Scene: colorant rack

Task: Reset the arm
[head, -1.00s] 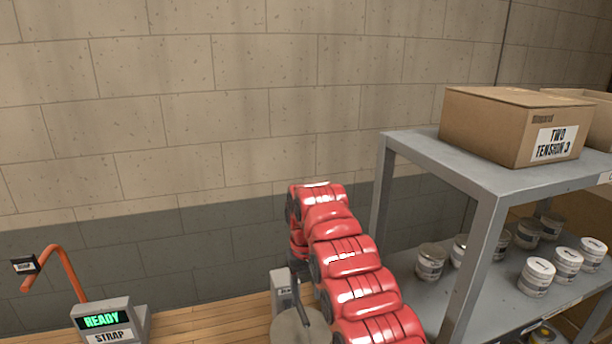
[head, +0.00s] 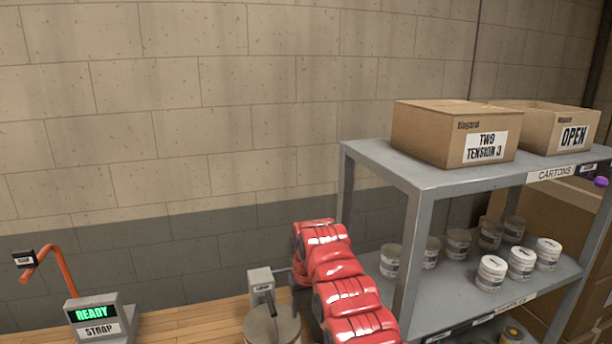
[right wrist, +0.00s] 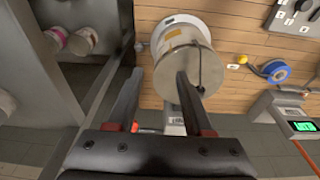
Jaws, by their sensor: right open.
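My red right arm (head: 340,285) rises from the bottom middle of the head view, beside the left post of the grey shelf. My right gripper (right wrist: 157,77) shows in the right wrist view with its two dark fingers apart and nothing between them. Beyond the fingers is a round pale metal can (right wrist: 190,72), which appears in the head view as a grey drum (head: 271,328). In the head view the gripper is small and partly hidden by the arm. My left arm and gripper are not in view.
The grey shelf (head: 420,185) bears a closed carton (head: 435,135), an open carton (head: 535,125) and several cans (head: 490,272). A strap machine (head: 98,322) reading READY, with an orange curved arm, stands at lower left.

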